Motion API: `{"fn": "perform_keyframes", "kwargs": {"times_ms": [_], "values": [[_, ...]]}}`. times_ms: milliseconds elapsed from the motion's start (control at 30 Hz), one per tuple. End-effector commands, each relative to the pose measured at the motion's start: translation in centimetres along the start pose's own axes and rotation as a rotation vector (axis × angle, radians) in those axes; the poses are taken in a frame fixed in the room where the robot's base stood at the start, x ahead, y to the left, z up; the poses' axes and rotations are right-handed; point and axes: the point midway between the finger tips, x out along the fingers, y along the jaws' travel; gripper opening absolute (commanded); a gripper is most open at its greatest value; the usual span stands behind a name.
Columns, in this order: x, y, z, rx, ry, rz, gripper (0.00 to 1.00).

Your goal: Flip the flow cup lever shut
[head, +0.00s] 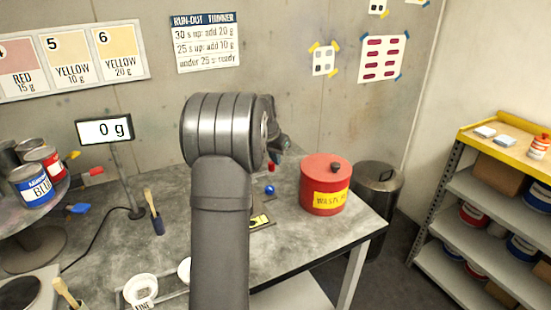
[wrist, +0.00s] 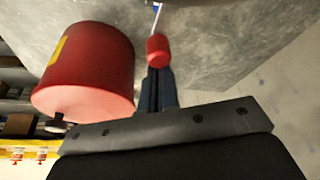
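My gripper (wrist: 157,78) shows in the wrist view as two dark fingers close together, with no clear gap between them. A small red cylindrical grip (wrist: 158,48) on a thin pale rod shows right at the fingertips; I take it for the lever, but cannot tell whether the fingers touch it. In the head view my gripper (head: 281,146) is mostly behind my arm, left of the red waste can. The flow cup is not clearly seen; my arm covers that part of the bench. A blue ball (head: 270,189) shows just right of my arm.
The red waste can (head: 322,196) stands at the bench's right edge, close to the gripper in the wrist view (wrist: 88,70). A grey bin (head: 380,185) is behind it.

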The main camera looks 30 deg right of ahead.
Motion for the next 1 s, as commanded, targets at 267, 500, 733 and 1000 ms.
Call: {"fn": "perform_keyframes", "kwargs": {"times_ms": [267, 500, 733, 1000], "values": [[1.2, 0.3, -2.8, 0.002, -0.003, 0.002, 0.00], [-3.3, 0.1, -3.9, 0.000, 0.004, -0.002, 0.00], [-7.3, 0.1, -3.8, 0.000, 0.002, -0.001, 0.00], [-8.7, 0.1, -3.8, 0.000, 0.000, 0.000, 0.00]]}}
